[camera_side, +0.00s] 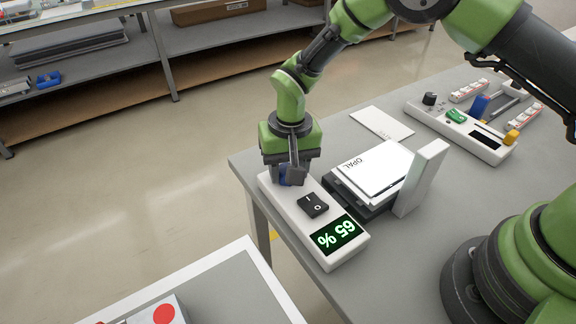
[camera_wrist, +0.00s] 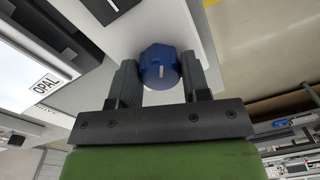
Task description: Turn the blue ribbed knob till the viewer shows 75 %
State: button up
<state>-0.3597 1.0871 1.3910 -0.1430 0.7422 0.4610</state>
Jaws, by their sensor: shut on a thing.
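The blue ribbed knob (camera_wrist: 159,66) sits on the far end of the white viewer (camera_side: 292,217). A short pale mark shows on its face in the wrist view. My gripper (camera_side: 292,176) points down over the knob and is shut on it, with one finger on each side in the wrist view (camera_wrist: 160,78). In the side view the fingers hide most of the knob. The viewer's display (camera_side: 336,235) reads 65 % in green, upside down in the side view. A black rocker switch (camera_side: 313,205) lies between knob and display.
Beside the viewer a dark stand holds a white sheet marked OPAL (camera_side: 374,166), with an upright white block (camera_side: 420,178) at its right. A flat white card (camera_side: 381,124) and a second white panel with controls (camera_side: 460,131) lie farther back. The table's left edge is close to the viewer.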

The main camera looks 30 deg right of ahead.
jog(key=m, duration=0.7)
dwell(0.5)
jog(key=o, duration=0.9)
jog(key=shift+o, duration=0.2)
notch_tip(320, 180, up, 9)
jog(key=shift+s+r, duration=0.1)
jog(key=shift+s, duration=0.05)
jog(key=shift+r, duration=0.4)
